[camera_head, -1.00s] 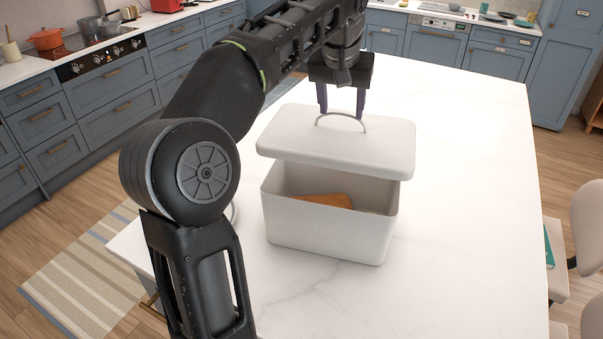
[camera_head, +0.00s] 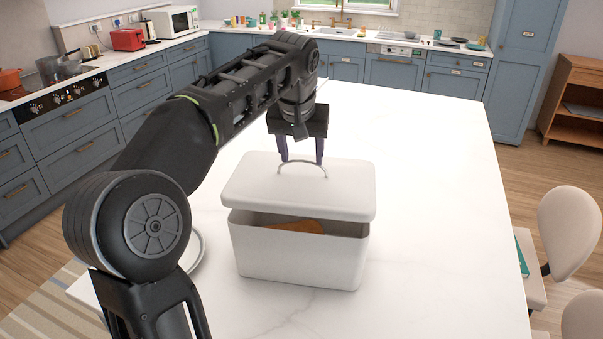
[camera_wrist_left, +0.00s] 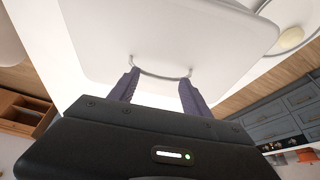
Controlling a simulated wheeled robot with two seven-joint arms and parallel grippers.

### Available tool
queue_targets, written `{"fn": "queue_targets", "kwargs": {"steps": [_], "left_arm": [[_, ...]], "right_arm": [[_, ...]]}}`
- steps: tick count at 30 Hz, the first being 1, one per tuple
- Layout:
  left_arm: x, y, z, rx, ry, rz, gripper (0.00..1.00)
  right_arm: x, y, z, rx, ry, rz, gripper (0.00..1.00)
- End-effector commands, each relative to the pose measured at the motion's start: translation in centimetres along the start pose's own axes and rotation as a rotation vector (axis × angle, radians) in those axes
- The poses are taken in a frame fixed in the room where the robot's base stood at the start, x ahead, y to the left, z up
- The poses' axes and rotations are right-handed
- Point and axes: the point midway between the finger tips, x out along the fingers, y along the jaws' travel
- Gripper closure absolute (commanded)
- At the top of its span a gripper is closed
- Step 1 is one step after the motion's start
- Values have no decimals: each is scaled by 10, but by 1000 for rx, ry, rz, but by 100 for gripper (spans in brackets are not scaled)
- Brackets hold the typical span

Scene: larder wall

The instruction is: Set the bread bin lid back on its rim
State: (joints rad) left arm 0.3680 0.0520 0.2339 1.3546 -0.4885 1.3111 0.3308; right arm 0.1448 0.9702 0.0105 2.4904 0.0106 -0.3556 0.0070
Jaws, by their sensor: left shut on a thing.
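The white bread bin (camera_head: 298,262) stands on the white worktop, with a brown loaf (camera_head: 300,226) partly showing inside. The bin's white lid (camera_head: 297,186) is held just above the rim, with a dark gap along the front and right, so it is not seated. My left gripper (camera_head: 302,161) is shut on the lid's curved metal handle (camera_head: 303,168). In the left wrist view the purple fingers (camera_wrist_left: 160,88) are at the handle (camera_wrist_left: 160,74), with the lid (camera_wrist_left: 165,35) beyond. The lid hides the bin's back rim. My right gripper is not in view.
A white plate (camera_head: 190,252) lies left of the bin, partly behind my arm. The worktop (camera_head: 440,190) is clear to the right. A chair (camera_head: 566,235) with a teal book (camera_head: 522,255) stands at the right edge.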

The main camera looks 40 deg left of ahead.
Motion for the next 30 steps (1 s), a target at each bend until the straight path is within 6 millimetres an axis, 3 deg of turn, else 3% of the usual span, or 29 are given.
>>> {"fn": "queue_targets", "kwargs": {"steps": [8,18,30], "left_arm": [[2,0,1,0,2,0,100],[37,0,15,-1,1,0,100],[42,0,17,0,2,1,100]], "right_arm": [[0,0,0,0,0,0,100],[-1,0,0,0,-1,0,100],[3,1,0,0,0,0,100]]}}
